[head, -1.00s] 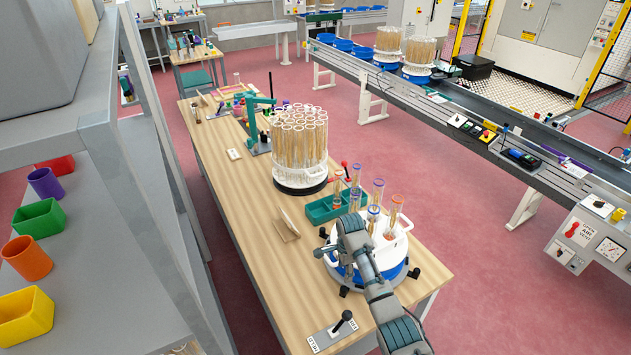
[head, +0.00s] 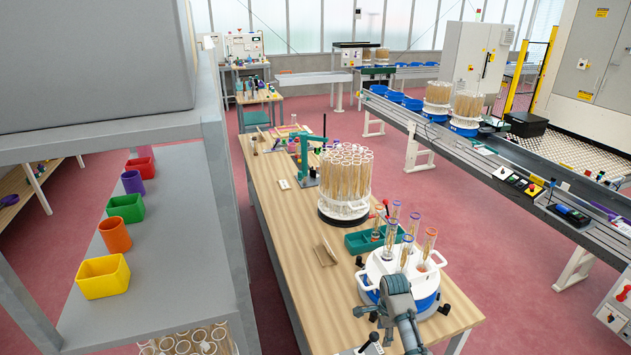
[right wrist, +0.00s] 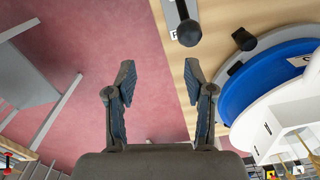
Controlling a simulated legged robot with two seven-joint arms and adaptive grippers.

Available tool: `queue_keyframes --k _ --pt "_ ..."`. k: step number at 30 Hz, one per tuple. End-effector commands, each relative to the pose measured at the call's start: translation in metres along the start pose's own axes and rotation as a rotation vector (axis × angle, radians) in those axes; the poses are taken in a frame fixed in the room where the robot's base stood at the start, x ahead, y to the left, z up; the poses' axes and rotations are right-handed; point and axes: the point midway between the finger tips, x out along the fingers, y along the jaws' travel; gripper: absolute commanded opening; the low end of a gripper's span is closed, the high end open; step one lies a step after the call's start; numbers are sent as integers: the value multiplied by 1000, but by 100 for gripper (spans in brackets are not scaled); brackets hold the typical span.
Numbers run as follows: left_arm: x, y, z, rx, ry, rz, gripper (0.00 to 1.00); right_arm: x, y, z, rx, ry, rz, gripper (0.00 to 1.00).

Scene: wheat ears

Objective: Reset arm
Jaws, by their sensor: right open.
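My right gripper (right wrist: 160,76) is open, with nothing between its two fingers in the right wrist view. It hangs over the table's edge, with the floor showing between the fingertips. In the head view my right arm comes in from the bottom and overlaps the front of a white round carrier (head: 372,267) on a blue base. The fingers are hard to make out there. The blue base (right wrist: 242,88) shows right of the gripper in the right wrist view, apart from the fingers. My left gripper is in neither view.
Several tubes with wheat ears (head: 429,245) stand in the carrier. A fuller tube rack (head: 345,208) stands behind it, beside a green tray (head: 360,243). A black-knobbed lever (right wrist: 189,33) is near the gripper. Grey shelving (head: 165,215) with coloured bins is left; a conveyor (head: 520,165) is right.

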Motion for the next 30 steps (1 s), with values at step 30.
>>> queue_keyframes --k 30 --pt "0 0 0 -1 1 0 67 135 276 32 -1197 126 -189 53"
